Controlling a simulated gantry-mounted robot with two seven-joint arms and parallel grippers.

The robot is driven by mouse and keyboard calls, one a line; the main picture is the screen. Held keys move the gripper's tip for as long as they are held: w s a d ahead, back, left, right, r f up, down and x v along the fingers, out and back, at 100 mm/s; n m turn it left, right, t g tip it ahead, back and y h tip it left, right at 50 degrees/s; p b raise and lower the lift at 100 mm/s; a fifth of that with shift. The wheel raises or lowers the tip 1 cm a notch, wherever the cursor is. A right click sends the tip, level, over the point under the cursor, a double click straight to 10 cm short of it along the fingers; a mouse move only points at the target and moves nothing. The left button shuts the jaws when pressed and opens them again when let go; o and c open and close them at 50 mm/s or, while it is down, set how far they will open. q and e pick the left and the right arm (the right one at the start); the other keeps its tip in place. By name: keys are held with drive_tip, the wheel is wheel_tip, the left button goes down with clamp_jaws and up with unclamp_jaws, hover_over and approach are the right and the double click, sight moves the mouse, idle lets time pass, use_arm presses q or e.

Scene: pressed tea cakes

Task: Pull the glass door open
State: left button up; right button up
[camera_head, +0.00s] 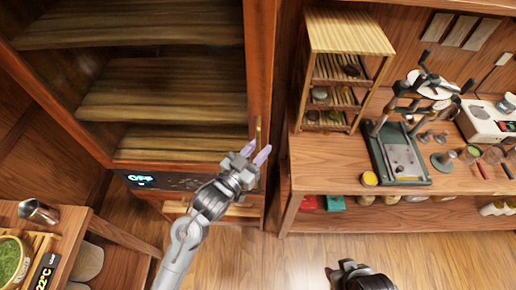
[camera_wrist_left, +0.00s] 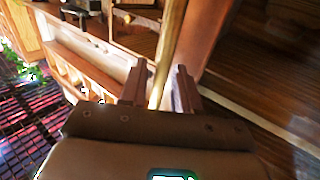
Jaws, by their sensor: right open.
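The tall wooden cabinet stands at the upper left of the head view. Its wooden door stile (camera_head: 259,62) runs down the right side; the glass itself is hard to make out. The door looks shut. A thin vertical brass handle (camera_head: 258,132) is on the stile and shows in the left wrist view (camera_wrist_left: 157,92). My left gripper (camera_head: 258,154) is at the handle's lower end. In the wrist view its fingers (camera_wrist_left: 160,88) are apart, one on each side of the handle, with gaps visible. My right gripper (camera_head: 345,268) is open and low at the bottom edge, away from the cabinet.
Wooden shelves (camera_head: 150,97) show inside the cabinet, above a panel reading OFF (camera_head: 141,178). A workbench (camera_head: 330,178) with a small rack (camera_head: 345,75) and a metal press (camera_head: 400,155) stands to the right. A side table (camera_head: 75,222) is at lower left. Floor (camera_head: 290,255) shows between.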

use_arm(q)
drive_tip(key=shift+c, duration=0.2)
clamp_jaws()
drive_tip(key=shift+s, duration=0.1)
